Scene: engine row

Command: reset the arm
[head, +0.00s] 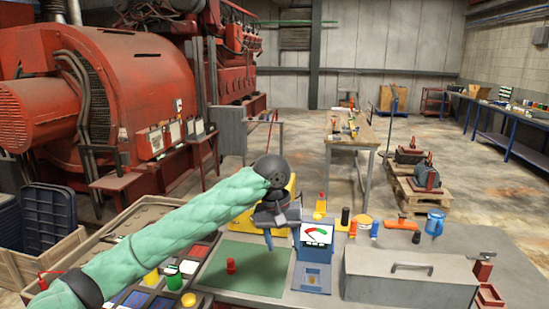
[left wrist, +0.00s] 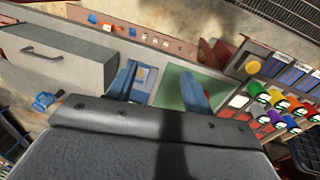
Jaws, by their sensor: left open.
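My left arm, in a padded mint-green sleeve, comes in from the left in the head view and reaches over the workbench. Its left gripper (head: 268,240) hangs downward above the bench near the green mat (head: 240,268) and the blue meter with a dial (head: 316,236). In the left wrist view the two blue fingers of the left gripper (left wrist: 158,86) stand apart with nothing held between them. The meter (left wrist: 146,76) and the mat show beyond and between the fingers. My right arm and gripper are not in these views.
A red piece (head: 231,266) stands on the mat. A grey metal toolbox (head: 410,278) is at the right, with a blue mug (head: 435,222) behind it. A compartment tray (head: 150,285) with coloured jars lies left. Several small items line the bench's back edge.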

